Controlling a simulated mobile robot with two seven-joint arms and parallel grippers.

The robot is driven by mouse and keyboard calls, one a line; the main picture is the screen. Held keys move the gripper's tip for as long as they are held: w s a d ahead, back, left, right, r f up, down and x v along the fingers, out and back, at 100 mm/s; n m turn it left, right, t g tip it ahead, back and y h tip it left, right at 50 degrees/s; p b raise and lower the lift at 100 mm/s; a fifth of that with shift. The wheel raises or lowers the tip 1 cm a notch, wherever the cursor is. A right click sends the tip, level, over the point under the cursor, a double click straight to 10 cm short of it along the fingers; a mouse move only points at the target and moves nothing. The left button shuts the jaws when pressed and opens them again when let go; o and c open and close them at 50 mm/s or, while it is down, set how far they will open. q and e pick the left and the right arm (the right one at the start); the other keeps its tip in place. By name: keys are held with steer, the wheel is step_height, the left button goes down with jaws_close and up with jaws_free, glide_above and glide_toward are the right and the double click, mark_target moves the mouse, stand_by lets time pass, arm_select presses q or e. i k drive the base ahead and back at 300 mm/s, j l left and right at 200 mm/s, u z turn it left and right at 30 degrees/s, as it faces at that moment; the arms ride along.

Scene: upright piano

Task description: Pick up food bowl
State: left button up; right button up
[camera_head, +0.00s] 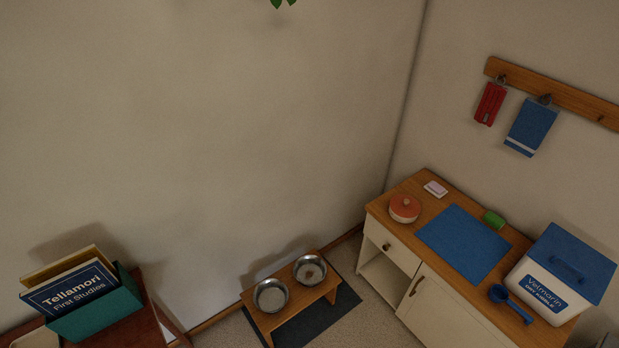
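Two metal bowls sit side by side in a low wooden stand on the floor by the wall. The right bowl (310,270) has a small brown patch of contents at its centre and looks like the food bowl. The left bowl (271,295) looks pale inside; I cannot tell what it holds. The wooden stand (290,301) is at the lower middle of the head view. Neither of my grippers is in view.
A dark mat (318,318) lies under the stand. Right of it is a cabinet (385,240) bearing a blue mat (464,242), a red-lidded pot (404,208), a kibble bin (552,280) and a blue scoop (510,303). A wooden surface with a book box (98,308) is at left.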

mark_target(310, 271)
steer(key=i+j, duration=0.1)
steer(key=i, duration=0.55)
steer(key=i+j, duration=0.1)
steer(key=i, duration=0.55)
steer(key=l+z, duration=0.05)
